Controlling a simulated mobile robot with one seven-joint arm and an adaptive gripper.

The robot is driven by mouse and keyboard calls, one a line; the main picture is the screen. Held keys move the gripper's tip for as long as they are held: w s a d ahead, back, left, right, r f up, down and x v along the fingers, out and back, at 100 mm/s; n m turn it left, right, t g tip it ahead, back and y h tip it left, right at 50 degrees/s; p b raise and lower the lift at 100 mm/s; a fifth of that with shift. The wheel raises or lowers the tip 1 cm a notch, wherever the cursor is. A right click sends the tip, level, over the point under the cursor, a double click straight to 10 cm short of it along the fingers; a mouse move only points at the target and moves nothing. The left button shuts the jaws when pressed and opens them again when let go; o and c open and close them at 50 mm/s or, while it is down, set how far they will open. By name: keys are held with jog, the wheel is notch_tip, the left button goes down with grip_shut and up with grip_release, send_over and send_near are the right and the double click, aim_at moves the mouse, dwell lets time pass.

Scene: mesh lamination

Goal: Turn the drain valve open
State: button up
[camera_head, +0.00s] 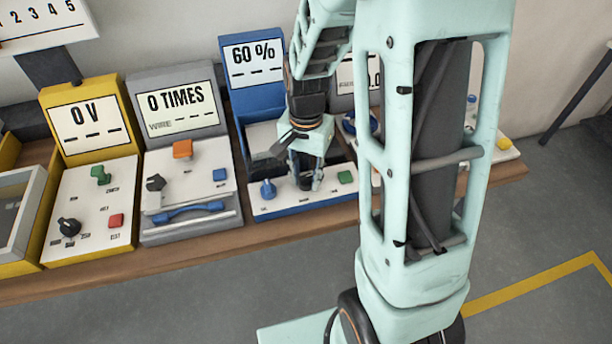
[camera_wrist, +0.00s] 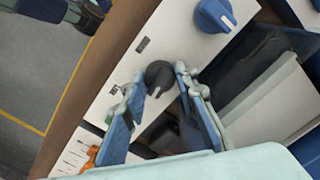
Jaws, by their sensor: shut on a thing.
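The blue station (camera_head: 252,70) shows 60 % on its display. Its white front panel carries a blue knob (camera_head: 267,189), a dark round knob and a green button (camera_head: 344,177). The labels are too small to read, so I cannot tell by name which control is the drain valve. My gripper (camera_head: 305,182) points down at the dark knob and partly hides it in the head view. In the wrist view the dark knob (camera_wrist: 158,74), with a white pointer mark, sits between my two fingertips, which are shut on it. The blue knob (camera_wrist: 214,14) is clear of the fingers.
A grey station (camera_head: 182,110) reading 0 TIMES and a yellow station (camera_head: 88,120) reading 0 V stand to the left on the wooden bench (camera_head: 130,270). An open dark bin (camera_wrist: 265,65) lies beside the panel. Another station to the right is largely behind my arm.

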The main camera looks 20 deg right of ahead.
aim_at(306, 177)
jog(key=shift+m, duration=0.5)
jog(key=o, duration=1.2)
jog(key=shift+c, duration=0.2)
notch_tip(306, 177, up, 12)
